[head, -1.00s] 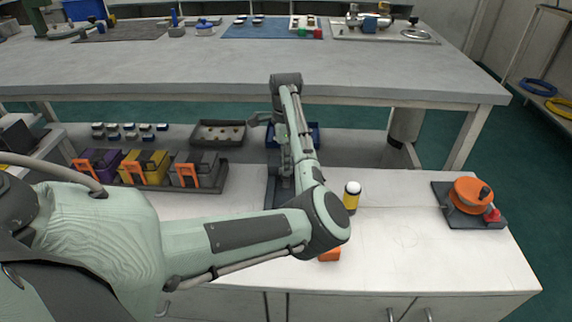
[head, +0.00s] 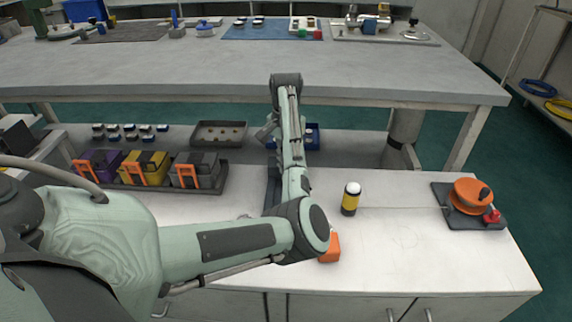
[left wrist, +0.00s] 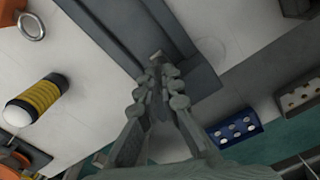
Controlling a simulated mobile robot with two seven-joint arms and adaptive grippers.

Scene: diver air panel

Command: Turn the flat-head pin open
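A dark grey panel (left wrist: 112,28) lies on the white bench. In the head view my left arm covers most of it, leaving a dark strip (head: 271,190). A small grey-brown piece (left wrist: 157,57), perhaps the flat-head pin, shows on the panel in the left wrist view. My left gripper (left wrist: 161,71) points at it, its fingertips close together beside it. I cannot tell whether they touch or grip it, nor which way the pin is turned. In the head view the fingertips are hidden. My right gripper is not in view.
A yellow-black bottle (head: 350,199) stands right of the panel. An orange block (head: 331,248) sits near the front, a reel (head: 470,196) at the far right. A blue bin (left wrist: 234,129) and a tray with cases (head: 216,187) stand nearby. The right bench is mostly clear.

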